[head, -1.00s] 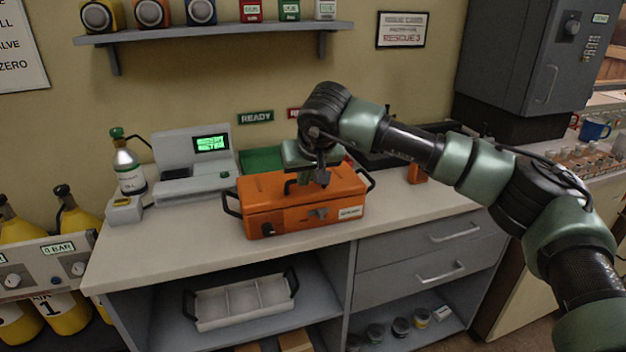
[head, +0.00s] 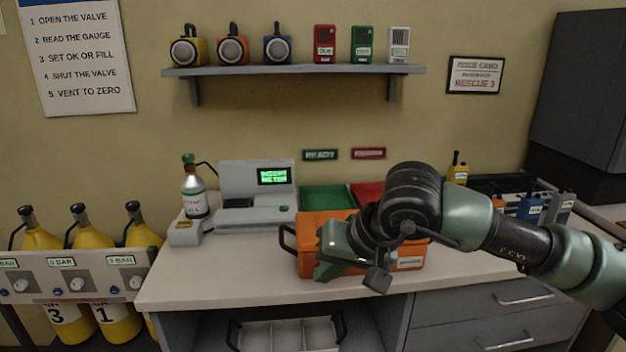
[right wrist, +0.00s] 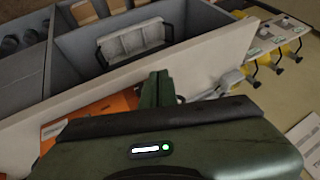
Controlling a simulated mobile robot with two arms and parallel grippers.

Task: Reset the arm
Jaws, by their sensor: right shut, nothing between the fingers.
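My right arm comes in from the right in the head view. Its gripper (head: 326,270) is shut and empty, in front of the orange case (head: 311,226) on the counter. The gripper and wrist hide much of the case, including most of its top; one dark side handle shows at its left. In the right wrist view, the closed green fingers (right wrist: 157,90) point toward the counter's front edge, with part of the orange case (right wrist: 100,110) left of them. I cannot tell the gap between gripper and case. My left gripper is not in view.
A grey meter with a lit screen (head: 240,190) and a small bottle (head: 194,198) stand left of the case. Green (head: 325,196) and red (head: 367,193) trays lie behind it. Radios (head: 531,207) stand at right. The counter's left front (head: 215,275) is clear.

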